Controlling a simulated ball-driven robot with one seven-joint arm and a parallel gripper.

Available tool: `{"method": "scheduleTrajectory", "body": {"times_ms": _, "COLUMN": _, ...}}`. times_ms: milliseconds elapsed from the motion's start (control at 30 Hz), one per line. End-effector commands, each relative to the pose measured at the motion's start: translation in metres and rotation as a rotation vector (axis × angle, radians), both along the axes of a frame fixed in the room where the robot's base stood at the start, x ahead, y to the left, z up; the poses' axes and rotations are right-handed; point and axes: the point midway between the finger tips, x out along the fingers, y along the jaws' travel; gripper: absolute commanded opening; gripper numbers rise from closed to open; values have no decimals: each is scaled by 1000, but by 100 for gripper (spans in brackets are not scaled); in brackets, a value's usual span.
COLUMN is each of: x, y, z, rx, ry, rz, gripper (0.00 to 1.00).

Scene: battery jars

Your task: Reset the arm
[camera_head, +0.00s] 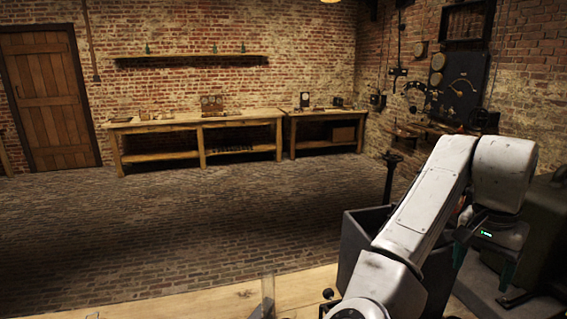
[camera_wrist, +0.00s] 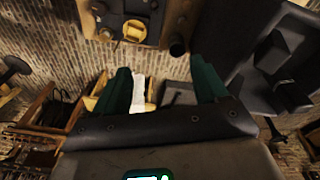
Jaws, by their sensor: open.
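My white arm fills the right of the head view, raised and bent. My gripper (camera_head: 485,265) hangs from its end at the far right, with dark green fingers pointing down. In the wrist view, my gripper (camera_wrist: 163,85) has its two green fingers wide apart. I see nothing held between them. A bright white object (camera_wrist: 138,92) shows beside the left finger, apparently beyond it; I cannot tell what it is.
A dark grey box (camera_head: 362,245) stands near my arm, with a wooden surface (camera_head: 215,303) at the front. Dark equipment (camera_head: 545,235) is close at the right. Workbenches (camera_head: 235,118) line the far wall. The brick floor (camera_head: 180,220) is clear.

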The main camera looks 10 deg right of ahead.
Motion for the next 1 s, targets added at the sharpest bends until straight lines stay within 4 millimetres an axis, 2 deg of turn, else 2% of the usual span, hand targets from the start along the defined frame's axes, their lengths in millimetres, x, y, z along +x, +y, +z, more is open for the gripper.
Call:
{"method": "scheduleTrajectory", "body": {"times_ms": 300, "x": -28, "y": -28, "z": -57, "rx": -196, "ry": 14, "rz": 85, "gripper": 72}}
{"method": "scheduleTrajectory", "body": {"times_ms": 567, "x": -51, "y": -31, "z": -111, "rx": -331, "ry": 28, "rz": 273, "gripper": 72}}
{"method": "scheduleTrajectory", "body": {"times_ms": 767, "x": -74, "y": -13, "z": -159, "rx": -366, "ry": 42, "rz": 466, "gripper": 72}}
{"method": "scheduleTrajectory", "body": {"times_ms": 1000, "x": -116, "y": 33, "z": -225, "rx": -312, "ry": 56, "rz": 722, "gripper": 72}}
